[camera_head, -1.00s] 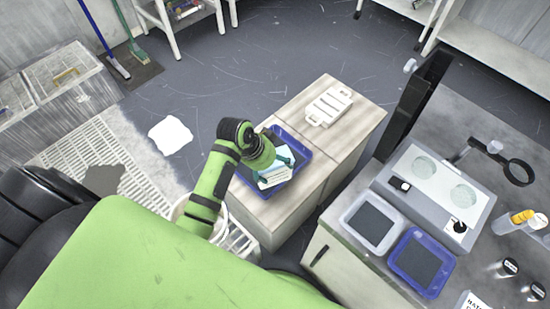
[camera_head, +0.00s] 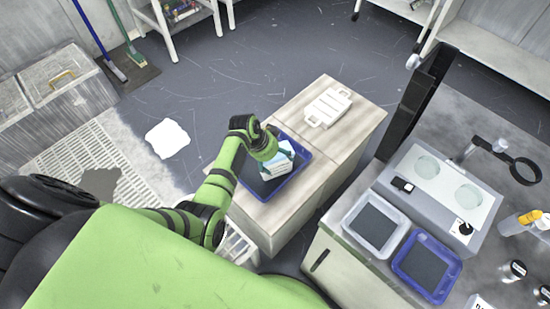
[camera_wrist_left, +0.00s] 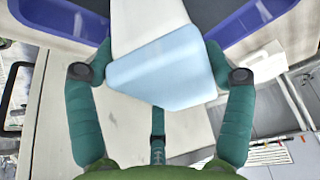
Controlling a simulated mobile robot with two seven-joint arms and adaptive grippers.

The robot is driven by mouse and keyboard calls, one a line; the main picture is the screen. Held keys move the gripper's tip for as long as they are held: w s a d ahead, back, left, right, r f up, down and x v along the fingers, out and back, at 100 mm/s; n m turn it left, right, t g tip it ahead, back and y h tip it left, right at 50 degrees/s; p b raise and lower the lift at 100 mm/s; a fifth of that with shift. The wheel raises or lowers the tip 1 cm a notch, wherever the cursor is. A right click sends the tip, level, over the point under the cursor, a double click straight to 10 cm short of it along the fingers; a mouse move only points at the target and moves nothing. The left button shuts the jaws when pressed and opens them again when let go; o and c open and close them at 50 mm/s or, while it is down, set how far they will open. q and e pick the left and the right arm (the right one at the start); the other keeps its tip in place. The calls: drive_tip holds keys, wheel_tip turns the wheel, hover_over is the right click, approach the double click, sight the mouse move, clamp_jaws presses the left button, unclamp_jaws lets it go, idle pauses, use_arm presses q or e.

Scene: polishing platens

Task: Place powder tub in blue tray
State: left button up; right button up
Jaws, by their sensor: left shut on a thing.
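The powder tub (camera_head: 279,161), white with a pale blue end, is in my left gripper (camera_head: 276,154). In the left wrist view the tub (camera_wrist_left: 160,80) sits between the two green fingers, which are shut on its sides. A blue tray (camera_head: 301,157) with a dark floor lies on the pale wooden cabinet, directly below and around the tub in the head view. Its blue walls (camera_wrist_left: 255,16) show on both sides of the tub in the left wrist view. I cannot tell whether the tub touches the tray floor. My right gripper is not in view.
A white handled rack (camera_head: 328,107) lies behind the tray on the cabinet (camera_head: 345,140). On the right bench are a pale tray (camera_head: 348,218), another blue tray (camera_head: 449,286), a grey two-disc machine (camera_head: 440,190) and several bottles. A dark upright panel (camera_head: 412,105) stands at the bench's edge.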

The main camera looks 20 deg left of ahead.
use_arm(q)
drive_tip(key=shift+w, duration=0.1)
drive_tip(key=o, duration=1.6)
drive_tip(key=shift+f, duration=0.1)
drive_tip(key=shift+a+r, duration=0.1)
drive_tip(key=shift+r, duration=0.4)
drive_tip(key=p+v, duration=0.2)
drive_tip(key=v, duration=0.9)
drive_tip(key=shift+s+r, duration=0.1)
drive_tip(key=shift+s, duration=0.15)
